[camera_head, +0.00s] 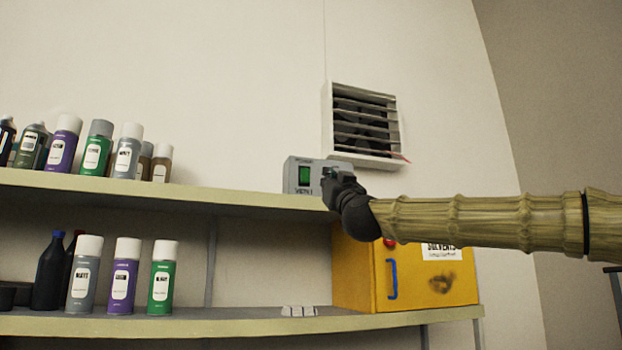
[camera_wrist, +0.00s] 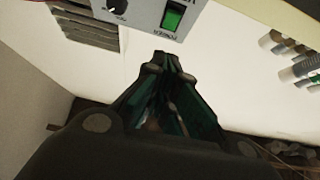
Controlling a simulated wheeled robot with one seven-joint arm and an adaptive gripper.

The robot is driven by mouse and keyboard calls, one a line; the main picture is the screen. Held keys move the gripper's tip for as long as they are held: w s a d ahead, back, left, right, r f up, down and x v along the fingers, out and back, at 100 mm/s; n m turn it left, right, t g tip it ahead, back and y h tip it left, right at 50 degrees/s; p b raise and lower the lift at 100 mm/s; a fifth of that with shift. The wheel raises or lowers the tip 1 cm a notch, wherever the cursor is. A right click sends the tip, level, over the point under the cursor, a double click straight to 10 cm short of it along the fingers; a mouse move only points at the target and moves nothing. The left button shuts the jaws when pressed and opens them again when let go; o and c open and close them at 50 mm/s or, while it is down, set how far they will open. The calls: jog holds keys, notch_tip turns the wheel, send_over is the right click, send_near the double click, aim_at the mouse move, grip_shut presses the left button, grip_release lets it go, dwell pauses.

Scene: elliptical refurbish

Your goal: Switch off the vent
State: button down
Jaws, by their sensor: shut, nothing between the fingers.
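The vent (camera_head: 364,125) is a louvred unit high on the wall; part of it shows at the upper left of the wrist view (camera_wrist: 92,28). A grey control box labelled VENT (camera_head: 292,176) stands at the right end of the upper shelf, below the vent. It has a green rocker switch (camera_head: 305,175), also in the wrist view (camera_wrist: 172,18), and a black knob (camera_wrist: 117,5). My gripper (camera_head: 334,178) is shut and empty in front of the box, hiding its right part. In the wrist view my fingertips (camera_wrist: 167,62) are together just off the switch edge of the box, apparently not touching it.
Spray cans (camera_head: 97,148) stand on the upper shelf (camera_head: 230,197) at left, with more cans (camera_head: 125,275) and dark bottles on the lower shelf (camera_head: 230,325). A yellow solvents cabinet (camera_head: 360,270) sits below my arm. Wall around the vent is clear.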

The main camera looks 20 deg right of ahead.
jog(key=shift+w+a, duration=0.1)
jog(key=shift+a, duration=0.2)
jog(key=p, duration=0.5)
send_near(306, 169)
notch_tip(306, 169, up, 3)
jog(key=shift+w+a+f+p, duration=0.1)
jog(key=shift+w+p, duration=0.6)
jog(key=shift+w, duration=1.2)
